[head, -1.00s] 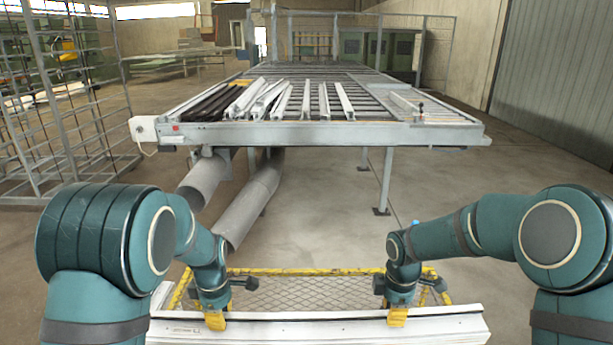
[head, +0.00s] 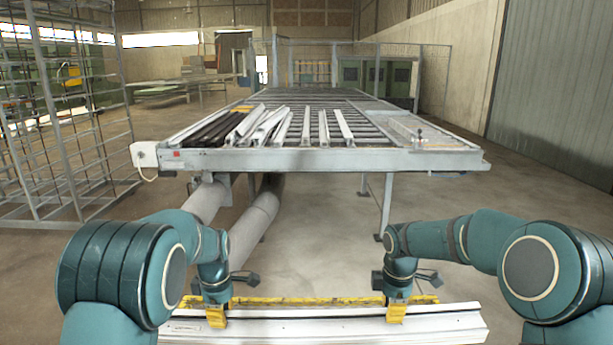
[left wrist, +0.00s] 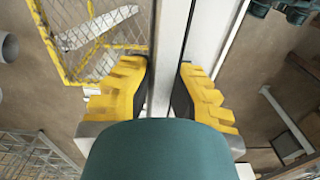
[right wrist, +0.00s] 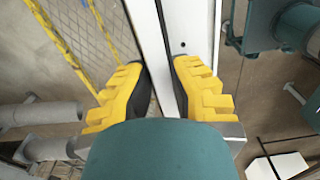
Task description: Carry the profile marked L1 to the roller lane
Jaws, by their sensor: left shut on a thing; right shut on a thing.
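A long white profile (head: 270,330) lies crosswise low in front of me in the head view. My left gripper (head: 216,316) is shut on its left part, and my right gripper (head: 396,312) is shut on its right part. In the left wrist view the yellow fingers stand on both sides of the profile (left wrist: 172,60). The right wrist view shows the same around the profile (right wrist: 178,35). I cannot read an L1 mark. Several white profiles (head: 323,128) lie on the slatted bench (head: 300,160) ahead. I cannot tell which part is the roller lane.
A yellow-edged mesh frame (head: 300,300) is just beyond the held profile. A grey wire rack (head: 65,130) stands at the left. The floor right of the bench is clear.

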